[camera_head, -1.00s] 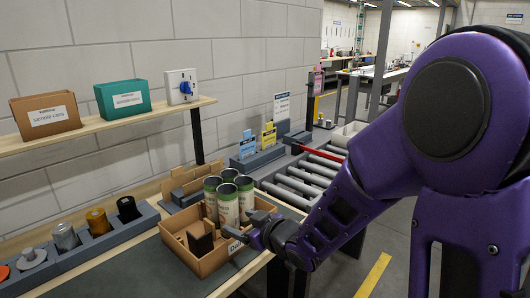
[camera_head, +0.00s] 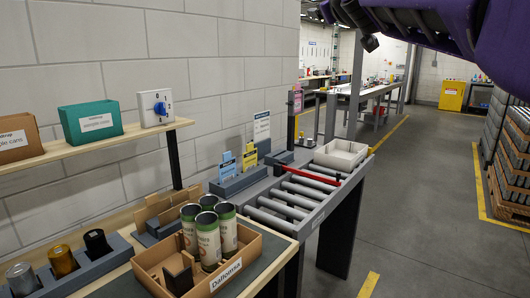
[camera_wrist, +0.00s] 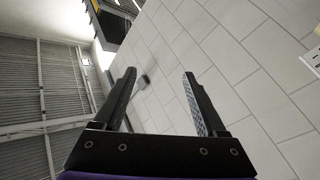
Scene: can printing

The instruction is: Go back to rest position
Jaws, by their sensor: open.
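My gripper shows in the wrist view (camera_wrist: 158,100), its two dark fingers apart with nothing between them. Behind the fingers are a pale tiled wall and a ribbed ceiling, so it points away from the bench. In the head view my purple arm is raised across the top right corner. A dark end part (camera_head: 369,42) hangs at the top there; the fingers cannot be made out.
A cardboard box (camera_head: 236,274) labelled "Dallonag" holds several green-and-white cans (camera_head: 208,240) and a black block (camera_head: 178,275). A roller conveyor (camera_head: 300,198) with a white tray (camera_head: 341,153) lies behind it. A loaded pallet (camera_head: 510,185) stands right. The grey aisle floor (camera_head: 420,200) is clear.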

